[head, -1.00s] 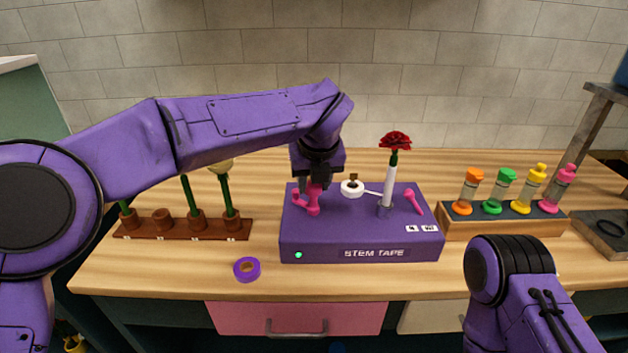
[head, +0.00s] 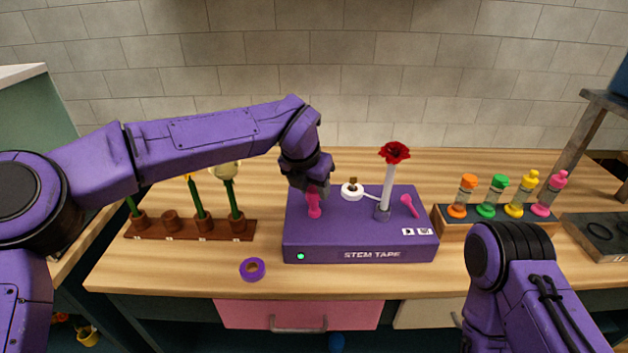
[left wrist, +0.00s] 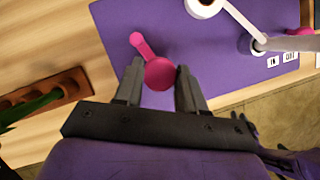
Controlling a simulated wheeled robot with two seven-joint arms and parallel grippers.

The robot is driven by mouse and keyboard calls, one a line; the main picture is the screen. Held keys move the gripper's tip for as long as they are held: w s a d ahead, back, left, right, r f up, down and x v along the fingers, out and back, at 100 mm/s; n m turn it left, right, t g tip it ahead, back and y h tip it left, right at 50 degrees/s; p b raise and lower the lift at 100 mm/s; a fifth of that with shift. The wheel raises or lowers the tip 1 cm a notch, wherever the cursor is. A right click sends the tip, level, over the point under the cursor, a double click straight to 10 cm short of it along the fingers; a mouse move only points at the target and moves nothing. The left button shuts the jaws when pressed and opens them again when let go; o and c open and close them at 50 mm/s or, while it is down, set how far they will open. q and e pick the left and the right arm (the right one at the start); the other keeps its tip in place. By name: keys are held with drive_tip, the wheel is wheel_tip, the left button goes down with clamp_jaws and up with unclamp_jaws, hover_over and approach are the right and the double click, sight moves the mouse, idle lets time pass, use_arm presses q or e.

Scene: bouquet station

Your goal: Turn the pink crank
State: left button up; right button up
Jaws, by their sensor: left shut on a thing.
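The purple stem tape machine (head: 362,240) stands on the wooden counter with a green light on its front. Its pink crank (head: 313,205) is at the left of its top. My left gripper (head: 312,190) is shut on the crank's round pink knob, which shows between the fingers in the left wrist view (left wrist: 162,72). The crank's arm runs up and left from the knob there. A red flower (head: 394,152) stands upright in the machine's holder, its stem white up to the head. A white tape roll (head: 352,190) sits beside it, with a strip running to the stem. My right gripper is out of view.
A second pink lever (head: 409,206) is on the machine's right. A brown rack (head: 185,232) with flowers is at left. A purple tape ring (head: 252,269) lies in front. A wooden tray (head: 480,229) with several coloured bottles is at right.

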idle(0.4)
use_arm(q)
drive_tip(key=o, duration=1)
drive_tip(key=shift+o, duration=0.2)
drive_tip(key=b+v, duration=0.1)
drive_tip(key=v, duration=0.9)
drive_tip(key=shift+r+b, duration=0.25)
drive_tip(key=shift+b, duration=0.05)
drive_tip(key=shift+s, duration=0.1)
